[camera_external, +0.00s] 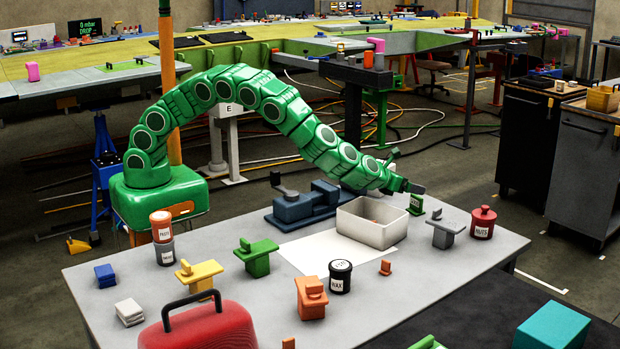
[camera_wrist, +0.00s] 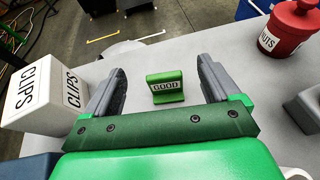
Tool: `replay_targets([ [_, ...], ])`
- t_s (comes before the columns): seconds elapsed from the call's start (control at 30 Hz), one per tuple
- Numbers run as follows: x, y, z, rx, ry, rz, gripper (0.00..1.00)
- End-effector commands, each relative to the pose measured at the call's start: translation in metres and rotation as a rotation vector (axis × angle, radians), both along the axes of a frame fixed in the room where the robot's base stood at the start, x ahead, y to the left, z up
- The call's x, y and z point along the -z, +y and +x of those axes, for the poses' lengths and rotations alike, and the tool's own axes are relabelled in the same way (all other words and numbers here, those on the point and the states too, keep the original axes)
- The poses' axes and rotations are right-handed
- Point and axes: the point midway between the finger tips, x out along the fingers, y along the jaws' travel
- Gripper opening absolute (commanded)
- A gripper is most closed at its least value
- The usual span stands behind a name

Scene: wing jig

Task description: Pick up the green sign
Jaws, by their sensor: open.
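The green sign (camera_wrist: 166,87) is a small upright block with a white label reading GOOD. It stands on the grey table, between and a little beyond my open fingers in the wrist view. In the external view the green sign (camera_external: 416,205) stands just right of the white bin, below my gripper (camera_external: 417,188). My gripper (camera_wrist: 162,68) is open and empty, with one grey finger on each side of the sign in the picture. The fingers do not appear to touch it.
The white bin (camera_external: 352,226), labelled CLIPS in the wrist view (camera_wrist: 38,100), stands close at left. A red NUTS jar (camera_wrist: 287,28) and a grey clamp-like block (camera_external: 446,230) are at right. The table's far edge lies just beyond the sign.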

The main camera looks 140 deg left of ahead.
Motion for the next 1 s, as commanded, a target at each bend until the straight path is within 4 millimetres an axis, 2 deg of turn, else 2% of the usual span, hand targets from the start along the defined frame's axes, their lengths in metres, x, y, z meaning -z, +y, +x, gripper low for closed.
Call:
replay_targets([
  [0.17, 0.012, 0.000, -0.001, -0.001, 0.001, 0.000, 0.89],
  [0.37, 0.036, 0.003, 0.000, -0.001, 0.000, -0.001, 0.89],
  [0.6, 0.044, 0.024, 0.003, 0.000, -0.001, -0.001, 0.89],
  [0.87, 0.044, 0.028, 0.004, 0.001, -0.001, 0.001, 0.89],
  [0.9, 0.044, 0.028, 0.004, 0.000, -0.001, 0.001, 0.88],
  [1.0, 0.044, 0.027, 0.004, 0.001, -0.001, 0.000, 0.72],
])
